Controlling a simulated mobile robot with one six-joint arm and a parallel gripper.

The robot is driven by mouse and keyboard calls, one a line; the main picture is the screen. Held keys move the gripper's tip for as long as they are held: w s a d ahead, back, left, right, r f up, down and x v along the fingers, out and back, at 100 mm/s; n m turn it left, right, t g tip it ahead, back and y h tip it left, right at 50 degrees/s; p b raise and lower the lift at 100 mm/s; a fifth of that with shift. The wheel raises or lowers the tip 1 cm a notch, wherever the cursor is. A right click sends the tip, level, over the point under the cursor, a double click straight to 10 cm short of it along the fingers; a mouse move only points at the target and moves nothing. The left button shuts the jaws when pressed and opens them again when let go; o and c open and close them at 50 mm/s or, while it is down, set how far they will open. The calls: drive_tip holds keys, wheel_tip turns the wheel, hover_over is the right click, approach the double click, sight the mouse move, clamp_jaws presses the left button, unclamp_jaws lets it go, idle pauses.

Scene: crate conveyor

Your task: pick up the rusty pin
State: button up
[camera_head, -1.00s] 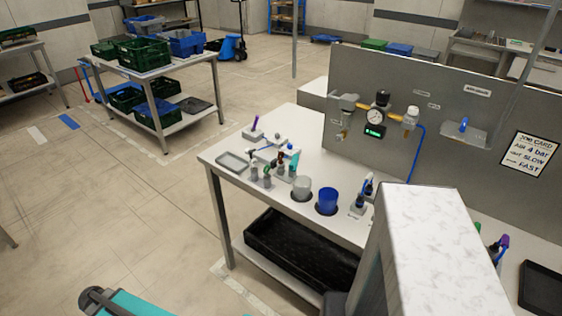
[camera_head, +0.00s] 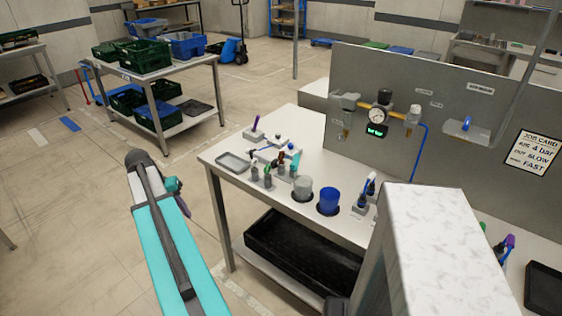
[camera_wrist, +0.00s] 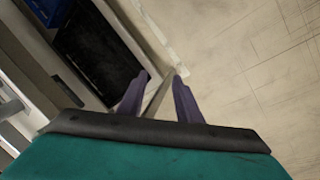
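A small reddish-brown upright piece (camera_head: 281,158), which may be the rusty pin, stands among small grey holders on the white workbench (camera_head: 222,181). It is too small to identify surely. My gripper (camera_wrist: 160,77) shows two purple fingers in the wrist view, spread apart with only the floor and a table leg between them. In the head view my teal arm reaches up at the lower left, its end over the floor, left of the bench and apart from it. Most of the gripper is hidden there. The wrist view does not show the pin.
A grey tray (camera_head: 233,162) lies at the bench's left end. A clear cup (camera_head: 303,187) and a blue cup (camera_head: 328,200) stand right of the holders. A grey panel (camera_head: 455,105) with a gauge (camera_head: 378,115) rises behind. A black bin (camera_head: 290,250) sits below. Floor left of the bench is clear.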

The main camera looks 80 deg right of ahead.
drive_tip(key=s+d+r+m, duration=0.4)
drive_tip(key=s+d+r, duration=0.4)
drive_tip(key=s+r, duration=0.6)
drive_tip(key=s+d+r+m+g+h+b, duration=0.1)
drive_tip(key=s+d+r+m, duration=0.4)
drive_tip(key=s+r, duration=0.8)
drive_tip(key=d+r, duration=0.1)
drive_tip(key=d, duration=0.2)
drive_tip(key=shift+s+d+r+m+b, duration=0.15)
drive_tip(key=shift+s+r+m+b, duration=0.15)
drive_tip(key=shift+s+r, duration=0.1)
drive_tip(key=p, duration=0.1)
hover_over(281, 153)
drive_tip(key=w+a, duration=0.2)
wheel_tip(281, 153, down, 8)
drive_tip(key=shift+d, duration=0.2)
drive_tip(key=shift+w, duration=0.1)
drive_tip(key=shift+p+x, duration=0.7)
drive_tip(key=shift+x, duration=1.85)
drive_tip(key=shift+d, duration=0.2)
